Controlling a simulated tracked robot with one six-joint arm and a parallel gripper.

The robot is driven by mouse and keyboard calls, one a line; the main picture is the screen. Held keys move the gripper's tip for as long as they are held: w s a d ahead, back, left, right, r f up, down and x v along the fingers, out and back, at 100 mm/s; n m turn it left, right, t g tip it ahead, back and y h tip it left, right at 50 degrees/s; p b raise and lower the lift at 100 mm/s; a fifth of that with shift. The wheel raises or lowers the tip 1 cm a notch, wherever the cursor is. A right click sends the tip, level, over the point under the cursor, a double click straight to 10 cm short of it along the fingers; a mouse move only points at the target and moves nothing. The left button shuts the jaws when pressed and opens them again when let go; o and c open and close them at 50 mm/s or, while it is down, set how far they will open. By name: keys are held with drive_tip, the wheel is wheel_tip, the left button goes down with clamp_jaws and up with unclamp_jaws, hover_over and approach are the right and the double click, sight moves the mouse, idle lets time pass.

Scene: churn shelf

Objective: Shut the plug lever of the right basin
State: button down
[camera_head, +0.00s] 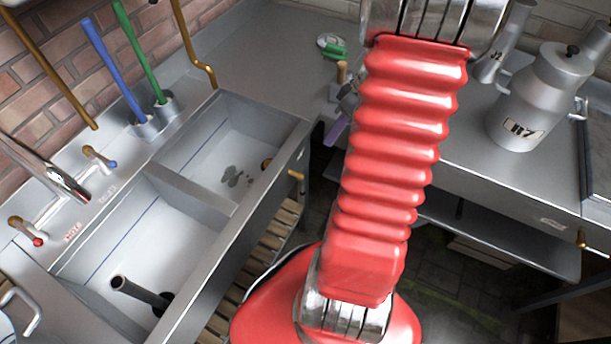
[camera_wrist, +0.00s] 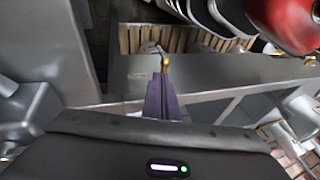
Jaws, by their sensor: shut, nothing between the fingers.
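The right basin (camera_head: 205,145) is a steel sink compartment with dark stains on its floor. A small brass lever end (camera_head: 296,175) sticks out at its front face near the right corner. In the wrist view a brass knob (camera_wrist: 165,62) with a thin grey rod beside it shows just beyond my fingertips. My gripper (camera_head: 331,141) has purple fingers, shut and empty, to the upper right of the lever in the head view. In the wrist view my gripper (camera_wrist: 163,77) points at the knob; whether they touch I cannot tell. My arm hides part of the area to the right.
The left basin (camera_head: 125,235) holds a dark standpipe (camera_head: 138,291). Taps and blue and green handled brushes (camera_head: 113,70) stand along the back. A steel churn (camera_head: 540,95) stands on the right counter. A slatted wooden rack (camera_head: 215,320) lies below the basins.

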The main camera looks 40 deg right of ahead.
drive_tip(key=shift+t+y, duration=0.3)
drive_tip(key=s+d+f, duration=0.2)
drive_tip(key=d+f, duration=0.1)
drive_tip(key=shift+s+d+f, duration=0.2)
drive_tip(key=shift+d+f, duration=0.1)
drive_tip(key=x, duration=2)
drive_tip(key=shift+s+f+y, duration=0.1)
drive_tip(key=shift+y, duration=0.2)
